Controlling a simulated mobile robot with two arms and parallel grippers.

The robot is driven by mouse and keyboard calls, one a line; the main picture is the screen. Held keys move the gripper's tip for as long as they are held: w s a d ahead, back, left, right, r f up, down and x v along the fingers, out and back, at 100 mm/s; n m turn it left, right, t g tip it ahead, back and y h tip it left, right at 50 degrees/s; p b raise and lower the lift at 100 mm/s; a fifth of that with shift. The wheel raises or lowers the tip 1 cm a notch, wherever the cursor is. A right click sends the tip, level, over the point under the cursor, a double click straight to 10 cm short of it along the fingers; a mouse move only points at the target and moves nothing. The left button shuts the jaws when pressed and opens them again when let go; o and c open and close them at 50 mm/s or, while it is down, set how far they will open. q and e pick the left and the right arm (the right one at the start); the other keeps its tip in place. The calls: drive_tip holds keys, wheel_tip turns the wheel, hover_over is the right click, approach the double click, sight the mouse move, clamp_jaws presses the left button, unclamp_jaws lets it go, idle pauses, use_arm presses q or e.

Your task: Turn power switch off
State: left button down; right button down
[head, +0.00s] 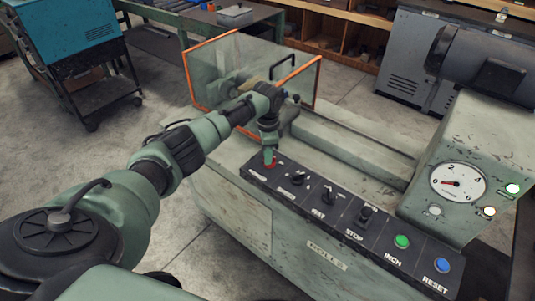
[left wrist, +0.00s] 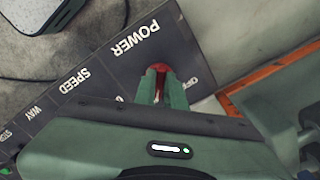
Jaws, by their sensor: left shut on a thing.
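The power switch (left wrist: 159,68) is a red knob at the far left end of the dark control panel (head: 345,212). In the left wrist view the word POWER is beside it and part of OFF shows near the fingers. My left gripper (head: 269,158) points down onto the red power switch (head: 271,165) in the head view. In the left wrist view my left gripper (left wrist: 161,82) has its two green fingers shut around the red knob, hiding most of it. The knob's exact angle is hidden. My right gripper is not in view.
Beside the power switch are dark knobs (head: 299,178), a STOP control (head: 366,213), a green INCH button (head: 402,241) and a blue RESET button (head: 442,265). A clear guard with an orange frame (head: 317,80) stands behind. A gauge (head: 458,183) is at right.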

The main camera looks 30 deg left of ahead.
use_arm(q)
drive_tip(key=n+p, duration=0.1)
drive_tip(key=n, duration=0.1)
drive_tip(key=n+p, duration=0.2)
drive_tip(key=shift+d+r, duration=0.1)
drive_tip(key=shift+r, duration=0.1)
drive_tip(key=n+p, duration=0.3)
drive_tip(key=n, duration=0.2)
drive_tip(key=shift+d, duration=0.15)
drive_tip(key=n+p, duration=0.1)
drive_tip(key=n, duration=0.3)
drive_tip(key=shift+p, duration=0.3)
drive_tip(key=shift+w+d+f+n+p, duration=0.1)
drive_tip(key=shift+n+p, duration=0.15)
drive_tip(key=shift+n, duration=0.75)
drive_tip(key=shift+w+n+p, duration=0.1)
drive_tip(key=shift+n+p, duration=0.15)
drive_tip(key=shift+n, duration=0.75)
drive_tip(key=c, duration=1.6)
unclamp_jaws()
drive_tip(key=shift+c, duration=0.2)
drive_tip(key=shift+o, duration=0.8)
drive_tip(key=shift+s, duration=0.1)
